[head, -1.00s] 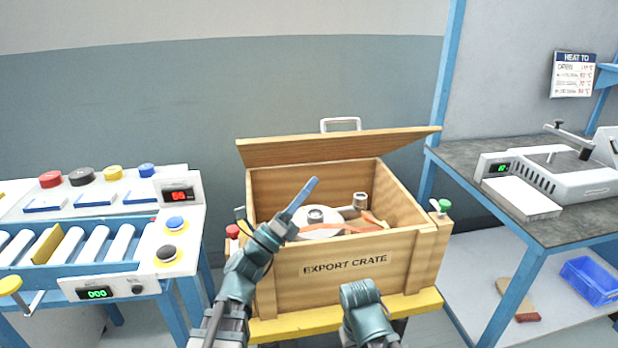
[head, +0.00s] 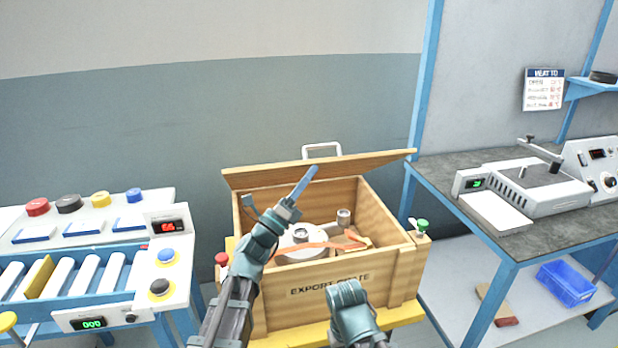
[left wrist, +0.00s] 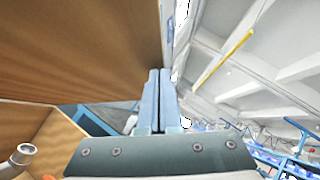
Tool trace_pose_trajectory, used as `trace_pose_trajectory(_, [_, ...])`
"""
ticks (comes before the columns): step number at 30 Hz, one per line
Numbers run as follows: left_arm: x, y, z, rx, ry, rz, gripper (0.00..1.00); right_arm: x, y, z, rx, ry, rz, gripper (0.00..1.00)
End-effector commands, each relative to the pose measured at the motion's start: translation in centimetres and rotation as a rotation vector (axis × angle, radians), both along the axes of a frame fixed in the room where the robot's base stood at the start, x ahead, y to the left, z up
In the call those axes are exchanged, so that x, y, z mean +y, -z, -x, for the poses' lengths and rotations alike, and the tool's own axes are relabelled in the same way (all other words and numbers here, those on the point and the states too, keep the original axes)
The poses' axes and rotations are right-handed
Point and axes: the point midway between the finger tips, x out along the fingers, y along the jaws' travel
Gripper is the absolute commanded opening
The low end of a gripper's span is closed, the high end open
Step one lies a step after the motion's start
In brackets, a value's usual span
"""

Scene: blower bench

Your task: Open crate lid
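The wooden export crate (head: 340,285) stands in the middle of the head view. Its lid (head: 365,168) is raised and tilted over the opening, with contents showing inside. My left gripper (head: 313,170) points up in front of the opening, its fingertips overlapping the lid in the picture. In the left wrist view its fingers (left wrist: 159,75) lie close together with nothing visible between them. The lid's wooden face (left wrist: 85,55) fills the upper left there, beside the fingers; I cannot tell whether they touch it.
Inside the crate are a pale round part with a metal fitting (head: 343,217) and orange strips. A roller conveyor bench (head: 150,235) with buttons stands at left. A workbench (head: 440,172) with a heater device (head: 545,190) stands at right. A green knob (head: 422,224) sits at the crate's right corner.

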Motion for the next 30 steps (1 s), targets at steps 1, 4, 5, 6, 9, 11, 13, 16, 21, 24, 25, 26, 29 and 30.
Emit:
trace_pose_trajectory(1, [0.0,0.0,0.0,0.001,-0.001,0.000,0.00,0.0,0.0,0.0,0.000,0.000,0.000,0.00])
trace_pose_trajectory(4, [0.0,0.0,0.0,0.000,0.000,0.000,0.00,0.0,0.0,0.0,0.000,0.000,0.000,0.00])
trace_pose_trajectory(5, [0.0,0.0,0.0,0.001,-0.001,0.000,0.00,0.0,0.0,0.0,0.000,0.000,0.000,0.00])
trace_pose_trajectory(6, [0.0,-0.1,0.0,0.001,0.000,0.000,0.00,0.0,-0.1,0.0,0.000,0.000,0.000,0.00])
trace_pose_trajectory(9, [0.1,-0.6,-0.2,0.008,0.000,0.003,0.00,0.0,-0.6,0.0,0.000,0.000,0.000,0.00])
trace_pose_trajectory(11, [0.1,-1.0,-0.5,0.018,0.001,0.005,0.00,0.0,-1.2,0.0,0.000,0.000,0.000,0.00])
trace_pose_trajectory(13, [0.3,-1.9,-0.9,0.033,0.000,0.010,0.00,0.0,-2.2,0.0,0.000,0.000,0.000,0.00])
trace_pose_trajectory(16, [0.5,-3.4,-1.8,0.067,0.000,0.019,0.00,0.0,-4.1,0.0,0.000,0.000,0.000,0.00])
trace_pose_trajectory(21, [1.2,-6.5,-3.9,0.147,0.001,0.046,0.00,0.0,-8.1,0.0,0.000,0.000,0.000,0.00])
trace_pose_trajectory(24, [1.7,-8.3,-5.4,0.200,0.000,0.062,0.00,0.0,-10.6,0.0,0.000,0.000,0.000,0.00])
trace_pose_trajectory(25, [1.8,-8.8,-5.9,0.216,0.000,0.068,0.00,0.0,-11.3,0.0,0.000,0.001,0.000,0.00])
trace_pose_trajectory(26, [2.0,-9.3,-6.4,0.232,0.001,0.074,0.00,0.0,-11.9,0.0,0.000,0.001,0.000,0.00])
trace_pose_trajectory(29, [2.5,-10.9,-8.1,0.285,0.001,0.092,0.00,0.0,-14.2,0.0,0.000,0.001,0.000,0.00])
trace_pose_trajectory(30, [2.7,-11.5,-8.8,0.307,0.000,0.097,0.00,0.0,-15.1,0.0,0.000,0.001,0.000,0.00])
